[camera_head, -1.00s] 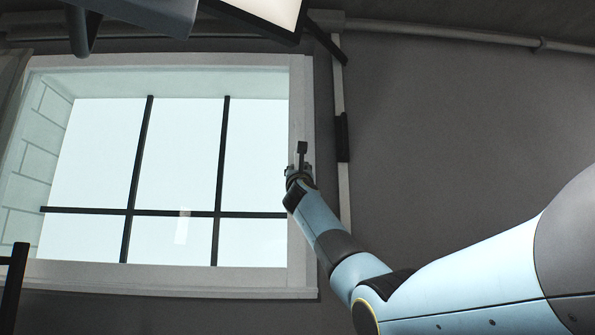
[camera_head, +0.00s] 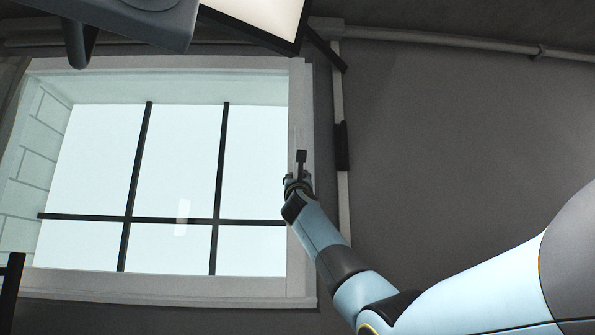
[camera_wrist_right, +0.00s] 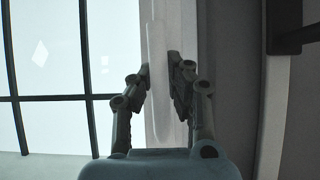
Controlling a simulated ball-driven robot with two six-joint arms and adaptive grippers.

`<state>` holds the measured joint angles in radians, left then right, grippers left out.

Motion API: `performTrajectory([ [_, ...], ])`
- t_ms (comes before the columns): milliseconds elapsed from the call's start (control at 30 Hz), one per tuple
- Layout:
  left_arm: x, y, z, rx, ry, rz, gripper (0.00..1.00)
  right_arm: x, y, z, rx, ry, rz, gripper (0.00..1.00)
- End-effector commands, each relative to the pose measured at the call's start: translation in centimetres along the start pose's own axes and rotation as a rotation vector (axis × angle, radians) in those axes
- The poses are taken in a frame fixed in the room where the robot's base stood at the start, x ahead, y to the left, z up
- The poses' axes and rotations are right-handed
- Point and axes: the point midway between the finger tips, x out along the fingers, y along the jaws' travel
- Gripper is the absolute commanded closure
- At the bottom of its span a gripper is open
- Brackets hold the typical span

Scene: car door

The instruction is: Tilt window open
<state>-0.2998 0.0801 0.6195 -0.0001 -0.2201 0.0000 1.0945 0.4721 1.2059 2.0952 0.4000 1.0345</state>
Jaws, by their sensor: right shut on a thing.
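The window (camera_head: 180,150) fills the left half of the head view, with dark bars across bright panes and a pale frame (camera_head: 299,262). In the right wrist view my right gripper (camera_wrist_right: 162,75) has a finger on each side of a pale upright strip, which seems to be the handle (camera_wrist_right: 156,50). The exact finger contact is hard to see. My left gripper is not in view.
A pale vertical conduit with a dark box (camera_head: 342,146) runs on the wall right of the window. A pipe (camera_head: 450,40) crosses the upper wall. A lit panel (camera_head: 265,15) and a grey housing (camera_head: 130,20) hang at the top. The grey wall at right is bare.

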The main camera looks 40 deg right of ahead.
Motion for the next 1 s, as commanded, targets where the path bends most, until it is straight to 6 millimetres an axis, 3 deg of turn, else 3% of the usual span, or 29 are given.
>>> performTrajectory([
  [1000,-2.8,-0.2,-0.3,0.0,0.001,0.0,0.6,-3.4,-0.1,2.9,0.0,-0.012,-0.001,1.0],
])
